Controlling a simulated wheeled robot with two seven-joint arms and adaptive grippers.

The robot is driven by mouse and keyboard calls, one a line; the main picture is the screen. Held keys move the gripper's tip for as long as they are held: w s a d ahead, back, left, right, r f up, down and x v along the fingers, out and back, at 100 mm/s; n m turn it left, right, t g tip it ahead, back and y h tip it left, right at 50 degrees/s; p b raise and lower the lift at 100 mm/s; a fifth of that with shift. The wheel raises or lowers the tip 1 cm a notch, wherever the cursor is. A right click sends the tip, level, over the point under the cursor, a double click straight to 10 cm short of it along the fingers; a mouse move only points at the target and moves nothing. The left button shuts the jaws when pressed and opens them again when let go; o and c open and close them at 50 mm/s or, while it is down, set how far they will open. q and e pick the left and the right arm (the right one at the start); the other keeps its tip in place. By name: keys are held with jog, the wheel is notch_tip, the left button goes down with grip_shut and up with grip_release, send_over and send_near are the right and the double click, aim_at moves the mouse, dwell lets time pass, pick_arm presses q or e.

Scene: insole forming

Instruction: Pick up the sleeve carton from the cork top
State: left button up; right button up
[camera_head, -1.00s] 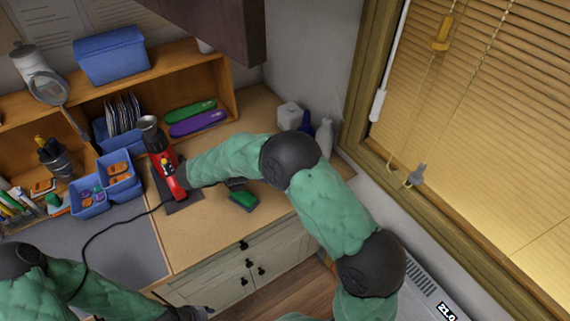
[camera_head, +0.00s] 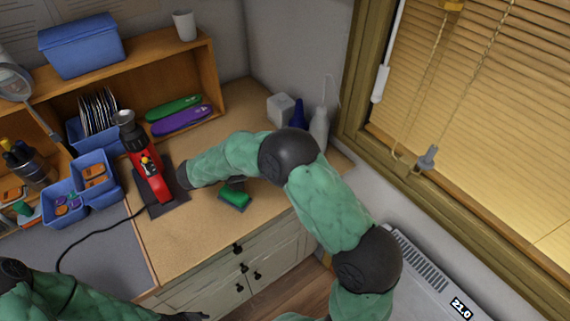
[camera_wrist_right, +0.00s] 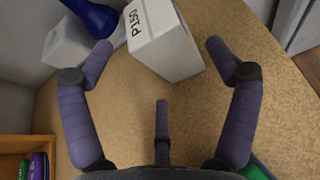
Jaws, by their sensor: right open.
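The sleeve carton (camera_wrist_right: 163,38) is a white box marked "P150" in the right wrist view, tilted in the picture, on the cork top (camera_wrist_right: 130,95). My right gripper (camera_wrist_right: 160,82) is open and empty. Its two long fingers reach to either side of the carton's near end, and the short finger points at it. I see no clear contact.
A green block (camera_head: 235,196) and a red tool (camera_head: 150,175) are on the cork. The front cork (camera_head: 175,243) is clear.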

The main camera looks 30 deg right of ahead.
jog(key=shift+x, duration=0.95)
jog(key=b+x, duration=0.1)
jog(key=x, duration=0.1)
jog(key=b+x, duration=0.1)
jog(key=x, duration=0.1)
jog(key=shift+w+d+f, duration=0.2)
jog(key=shift+f, duration=0.1)
jog(key=shift+d, duration=0.25)
jog(key=c, duration=1)
